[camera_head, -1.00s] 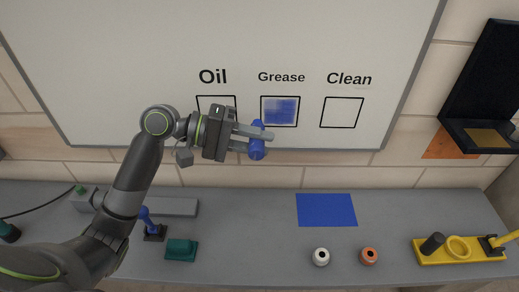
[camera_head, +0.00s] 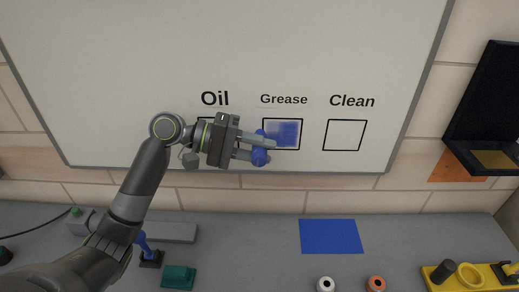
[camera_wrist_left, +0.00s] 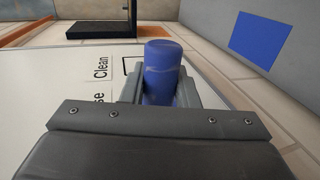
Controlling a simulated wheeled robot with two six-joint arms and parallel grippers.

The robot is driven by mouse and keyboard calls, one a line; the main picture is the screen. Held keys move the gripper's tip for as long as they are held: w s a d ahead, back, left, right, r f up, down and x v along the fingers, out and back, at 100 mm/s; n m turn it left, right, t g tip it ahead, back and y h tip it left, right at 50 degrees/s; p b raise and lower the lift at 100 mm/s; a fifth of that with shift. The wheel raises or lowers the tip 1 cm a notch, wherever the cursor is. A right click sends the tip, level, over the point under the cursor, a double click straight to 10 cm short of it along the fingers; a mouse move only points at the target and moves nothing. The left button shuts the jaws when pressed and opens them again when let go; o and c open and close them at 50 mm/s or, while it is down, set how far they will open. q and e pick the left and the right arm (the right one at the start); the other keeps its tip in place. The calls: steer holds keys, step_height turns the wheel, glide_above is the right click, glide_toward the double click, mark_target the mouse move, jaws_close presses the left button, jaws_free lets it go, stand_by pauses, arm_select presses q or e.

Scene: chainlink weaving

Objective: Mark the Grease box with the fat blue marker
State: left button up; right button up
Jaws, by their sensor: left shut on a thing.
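The whiteboard (camera_head: 250,45) has three outlined boxes labelled Oil, Grease and Clean. The Grease box (camera_head: 283,134) is largely filled with blue ink. The Clean box (camera_head: 345,135) is empty, and my gripper hides most of the Oil box. My left gripper (camera_head: 260,149) is shut on the fat blue marker (camera_head: 261,157), at the lower left of the Grease box. The marker also shows between the fingers in the left wrist view (camera_wrist_left: 161,75). I cannot tell whether its tip touches the board. My right gripper is not in view.
A blue sheet (camera_head: 331,237) lies on the grey bench. A white ring-shaped piece (camera_head: 326,284), an orange one (camera_head: 376,284) and a yellow holder (camera_head: 440,278) are near the front. A teal block (camera_head: 179,277) sits at the left. A black stand (camera_head: 488,110) is at the right.

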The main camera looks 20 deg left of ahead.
arm_select(q)
steer(key=shift+w+a, duration=0.15)
steer(key=shift+w, duration=0.35)
steer(key=shift+w+a, duration=0.15)
steer(key=shift+w, duration=0.35)
stand_by(0.3)
steer(key=shift+d, duration=0.15)
steer(key=shift+d, duration=0.45)
steer(key=d, duration=0.1)
steer(key=w+d+p, duration=0.1)
steer(key=d, duration=0.3)
steer(key=shift+w, duration=0.35)
stand_by(0.6)
steer(key=shift+s+a+p, duration=0.3)
steer(key=shift+a+p, duration=0.15)
steer(key=shift+a, duration=0.6)
steer(key=shift+s+a+p, duration=0.25)
steer(key=shift+a+p, duration=0.15)
steer(key=shift+a, duration=0.65)
steer(key=shift+s+a+p, duration=0.3)
steer(key=shift+a+p, duration=0.15)
steer(key=shift+a, duration=0.6)
